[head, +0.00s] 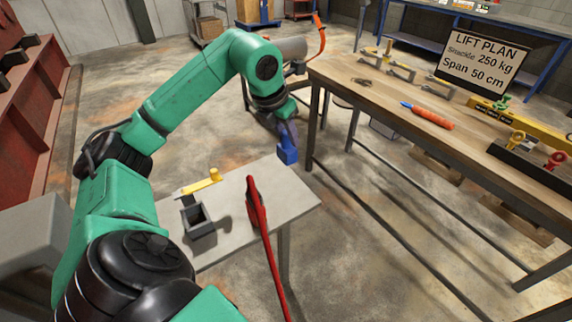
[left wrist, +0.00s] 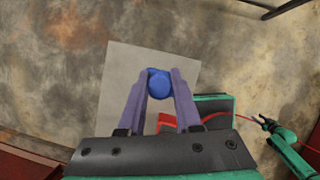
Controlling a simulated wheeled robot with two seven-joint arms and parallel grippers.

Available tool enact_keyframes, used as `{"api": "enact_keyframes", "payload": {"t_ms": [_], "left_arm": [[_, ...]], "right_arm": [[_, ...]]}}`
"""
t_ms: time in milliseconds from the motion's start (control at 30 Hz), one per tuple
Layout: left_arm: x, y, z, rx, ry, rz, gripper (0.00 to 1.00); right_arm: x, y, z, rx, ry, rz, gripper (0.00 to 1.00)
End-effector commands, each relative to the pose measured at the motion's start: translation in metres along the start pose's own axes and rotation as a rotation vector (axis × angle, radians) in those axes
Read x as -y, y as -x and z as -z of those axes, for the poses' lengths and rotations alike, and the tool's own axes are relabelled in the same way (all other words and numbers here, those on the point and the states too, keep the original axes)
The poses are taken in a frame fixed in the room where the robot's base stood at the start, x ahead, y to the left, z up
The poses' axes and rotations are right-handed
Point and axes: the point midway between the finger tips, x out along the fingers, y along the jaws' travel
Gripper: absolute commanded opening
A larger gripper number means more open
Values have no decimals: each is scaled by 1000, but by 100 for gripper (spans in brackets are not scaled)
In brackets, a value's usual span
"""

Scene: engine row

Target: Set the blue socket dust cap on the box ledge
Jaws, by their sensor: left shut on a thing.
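My left gripper (head: 287,141) points down and is shut on the blue socket dust cap (head: 287,156). The cap hangs at the far corner of a light grey flat top (head: 285,195) in the head view; I cannot tell its exact height above it. In the left wrist view the round cap (left wrist: 159,84) sits between the two purple-grey fingertips (left wrist: 158,78), with the grey top (left wrist: 120,70) behind it. A dark grey open box (head: 199,232) stands on the top's left part. I cannot tell which part is the box ledge.
A yellow handle (head: 201,186) rises by the grey box. A long red bar (head: 260,225) crosses in front of the grey top. A wooden workbench (head: 400,100) at right holds an orange-handled tool (head: 432,118) and a lift plan sign (head: 482,65). The grey top's right part is bare.

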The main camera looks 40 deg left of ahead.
Motion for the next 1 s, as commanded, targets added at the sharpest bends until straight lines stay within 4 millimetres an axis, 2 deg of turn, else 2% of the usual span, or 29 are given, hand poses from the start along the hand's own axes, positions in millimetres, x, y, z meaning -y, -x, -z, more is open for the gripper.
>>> {"api": "enact_keyframes", "payload": {"t_ms": [33,133,433,533,800,833,900,1000], "left_arm": [[-1,-22,11,-10,-1,-3,0],[0,-50,22,-8,-2,-1,0],[1,-98,41,-4,-2,2,0],[1,-107,45,-1,-1,3,0],[1,-111,46,1,-2,3,0],[1,-111,46,0,-2,3,36],[1,-109,45,0,-2,3,63],[1,-109,45,0,-2,3,63]], "right_arm": [[0,-9,-2,2,-1,0,50],[0,-13,-3,3,-1,0,50],[0,-11,-2,1,-1,-1,50],[0,-11,-2,1,-1,-1,50],[0,-15,-1,-1,-1,-1,50],[0,-15,-1,-1,-1,-1,50],[0,-14,0,-2,-1,-1,50],[0,-14,0,-2,0,-1,50]]}}
